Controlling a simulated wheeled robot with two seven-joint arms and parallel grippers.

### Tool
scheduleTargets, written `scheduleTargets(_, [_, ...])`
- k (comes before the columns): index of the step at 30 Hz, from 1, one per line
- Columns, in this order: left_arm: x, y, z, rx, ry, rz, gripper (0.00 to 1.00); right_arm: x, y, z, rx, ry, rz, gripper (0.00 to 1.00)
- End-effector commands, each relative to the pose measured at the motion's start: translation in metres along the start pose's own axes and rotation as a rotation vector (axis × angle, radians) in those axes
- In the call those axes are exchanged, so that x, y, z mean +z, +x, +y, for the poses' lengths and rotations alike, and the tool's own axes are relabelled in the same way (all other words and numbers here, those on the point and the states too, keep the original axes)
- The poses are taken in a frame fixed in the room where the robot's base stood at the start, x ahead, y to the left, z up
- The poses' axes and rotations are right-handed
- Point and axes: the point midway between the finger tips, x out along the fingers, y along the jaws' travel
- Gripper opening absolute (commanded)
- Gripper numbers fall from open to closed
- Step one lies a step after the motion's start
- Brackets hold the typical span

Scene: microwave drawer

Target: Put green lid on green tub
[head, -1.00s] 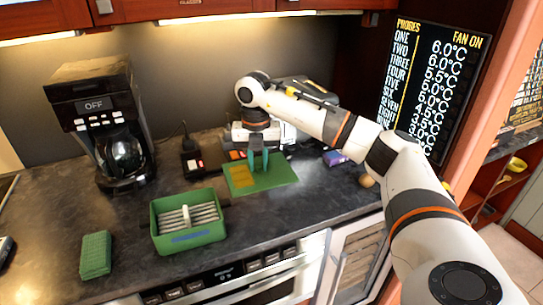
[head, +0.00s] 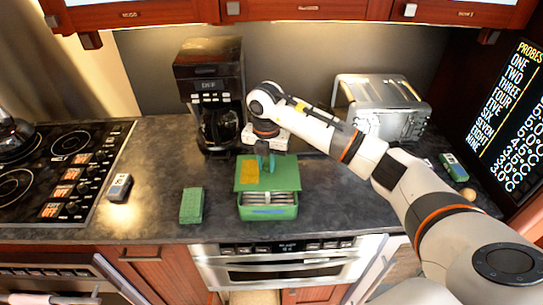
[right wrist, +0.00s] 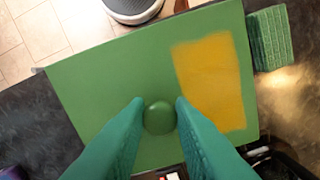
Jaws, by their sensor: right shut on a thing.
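The green lid (head: 286,173), with a yellow patch, is over the back part of the green tub (head: 268,213) in the head view. The tub's front wall and several pale bars inside it show in front of the lid. I cannot tell whether lid and tub touch. My right gripper (head: 266,161) is shut on the lid's round knob from above. In the right wrist view, the lid (right wrist: 95,85) fills the middle, and my gripper's green fingers (right wrist: 159,116) are either side of the knob. The lid hides the tub there. My left gripper is not in view.
A green sponge-like block (head: 191,206) lies left of the tub. A coffee maker (head: 211,90) and a toaster (head: 383,107) stand behind. The stove (head: 62,165) is at left. The counter's front edge runs close before the tub. Counter right of the tub is clear.

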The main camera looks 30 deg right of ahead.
Motion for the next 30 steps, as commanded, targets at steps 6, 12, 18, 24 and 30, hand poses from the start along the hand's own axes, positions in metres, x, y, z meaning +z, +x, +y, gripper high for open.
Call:
scheduleTargets(6, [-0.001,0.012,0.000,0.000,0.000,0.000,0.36,0.000,0.016,0.000,0.000,0.000,0.000,0.00])
scheduleTargets(12, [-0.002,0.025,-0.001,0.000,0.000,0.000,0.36,0.000,0.036,0.000,-0.001,0.000,-0.001,0.00])
scheduleTargets(18, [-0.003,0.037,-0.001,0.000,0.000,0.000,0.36,0.000,0.052,0.000,0.000,-0.001,0.000,0.00])
scheduleTargets(24, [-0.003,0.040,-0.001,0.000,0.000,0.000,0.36,0.000,0.058,0.000,0.000,0.000,0.000,0.00])
scheduleTargets(30, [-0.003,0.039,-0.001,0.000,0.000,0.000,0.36,0.000,0.058,0.000,0.000,0.000,0.000,0.00])
